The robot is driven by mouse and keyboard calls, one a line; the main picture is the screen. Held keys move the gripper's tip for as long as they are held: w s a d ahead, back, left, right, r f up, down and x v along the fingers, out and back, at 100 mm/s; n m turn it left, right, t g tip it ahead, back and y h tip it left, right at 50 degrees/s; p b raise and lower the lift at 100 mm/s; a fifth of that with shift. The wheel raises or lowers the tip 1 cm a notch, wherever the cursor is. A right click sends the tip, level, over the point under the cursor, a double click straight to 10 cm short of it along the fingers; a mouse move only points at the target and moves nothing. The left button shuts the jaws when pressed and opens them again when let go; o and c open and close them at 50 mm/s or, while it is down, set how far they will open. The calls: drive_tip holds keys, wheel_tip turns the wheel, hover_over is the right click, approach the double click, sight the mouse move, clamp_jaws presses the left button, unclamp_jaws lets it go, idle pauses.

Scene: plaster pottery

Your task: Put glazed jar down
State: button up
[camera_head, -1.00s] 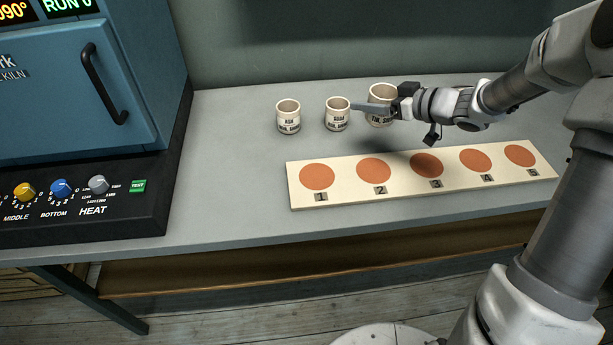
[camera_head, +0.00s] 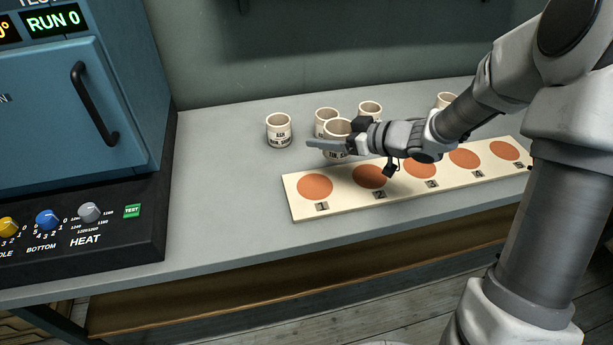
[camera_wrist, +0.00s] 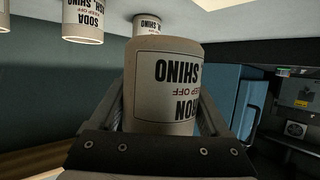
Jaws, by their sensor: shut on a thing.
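The held jar (camera_head: 338,128) is cream with a dark printed label. My gripper (camera_head: 322,146) is shut around its body and holds it upright, beside and above the back edge of the numbered board near discs 1 and 2. In the wrist view the jar (camera_wrist: 160,85) fills the middle, upside down in the picture, between the two fingers (camera_wrist: 165,110); its label reads "SHINO". The pale board (camera_head: 335,203) carries a row of bare orange discs; my wrist partly covers discs 2 and 3. I cannot tell the jar's exact height.
Similar jars stand on the grey bench behind: one at left (camera_head: 278,131), one just behind the held jar (camera_head: 325,116), one further right (camera_head: 370,109), one behind my arm (camera_head: 445,99). A blue kiln (camera_head: 70,110) stands at left. Bench between kiln and board is clear.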

drive_tip(key=b, duration=0.2)
hover_over(305, 181)
wheel_tip(305, 181, down, 4)
drive_tip(key=shift+r, duration=0.1)
drive_tip(key=shift+f+b, duration=0.9)
drive_tip(key=shift+f, duration=0.95)
drive_tip(key=shift+f, duration=0.2)
drive_tip(key=o, duration=1.3)
drive_tip(key=shift+o, duration=0.2)
drive_tip(key=shift+s+d+r, duration=0.15)
drive_tip(key=shift+d+r, duration=0.15)
drive_tip(key=shift+r, duration=0.1)
drive_tip(key=p+v, duration=0.4)
drive_tip(key=v, duration=0.7)
drive_tip(key=shift+s+d, duration=0.15)
drive_tip(key=shift+s, duration=0.1)
